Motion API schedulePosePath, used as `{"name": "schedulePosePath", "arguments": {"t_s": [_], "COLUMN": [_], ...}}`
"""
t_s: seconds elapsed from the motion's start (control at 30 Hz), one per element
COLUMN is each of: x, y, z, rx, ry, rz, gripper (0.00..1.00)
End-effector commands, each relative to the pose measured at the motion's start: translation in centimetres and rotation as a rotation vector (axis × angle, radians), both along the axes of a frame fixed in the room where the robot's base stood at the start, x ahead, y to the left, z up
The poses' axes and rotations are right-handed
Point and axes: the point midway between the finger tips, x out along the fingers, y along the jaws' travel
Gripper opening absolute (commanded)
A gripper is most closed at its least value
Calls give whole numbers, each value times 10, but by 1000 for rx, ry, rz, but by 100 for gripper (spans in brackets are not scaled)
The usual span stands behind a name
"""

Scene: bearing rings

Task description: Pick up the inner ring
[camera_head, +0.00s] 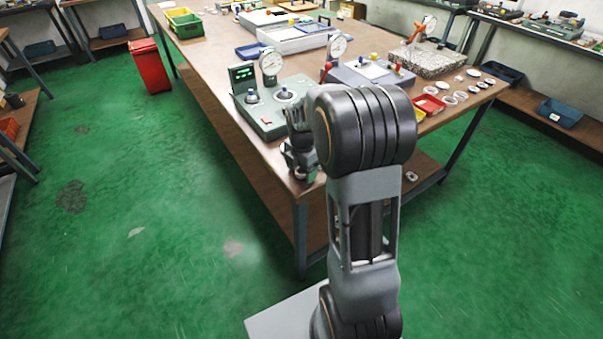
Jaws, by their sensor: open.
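Several small metallic rings lie at the right end of the brown workbench (235,110), among them a ring (461,95) and another ring (447,100). They are too small to tell which is the inner ring. My gripper (302,172) is open at the bench's near corner, beside the grey-green gauge device (270,121) and well left of the rings. My arm hides part of the bench between the gripper and the rings. The fingertips are small and partly blended with the wrist.
A grey device with a dial (338,46) stands behind my arm. A red tray (429,104) is left of the rings, and a speckled stone block (428,63) is behind them. A red bin (149,66) stands on the green floor, which is open to the left.

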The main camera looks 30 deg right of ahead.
Motion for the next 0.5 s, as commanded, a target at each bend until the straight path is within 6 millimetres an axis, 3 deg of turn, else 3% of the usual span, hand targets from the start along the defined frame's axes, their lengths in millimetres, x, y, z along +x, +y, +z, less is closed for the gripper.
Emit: {"name": "schedulePosePath", "arguments": {"t_s": [0.23, 0.5], "x": [0, 0], "y": [0, 0], "z": [-1, -1], "rx": [0, 0], "ry": [0, 0], "rz": [0, 0], "gripper": [73, 48]}}
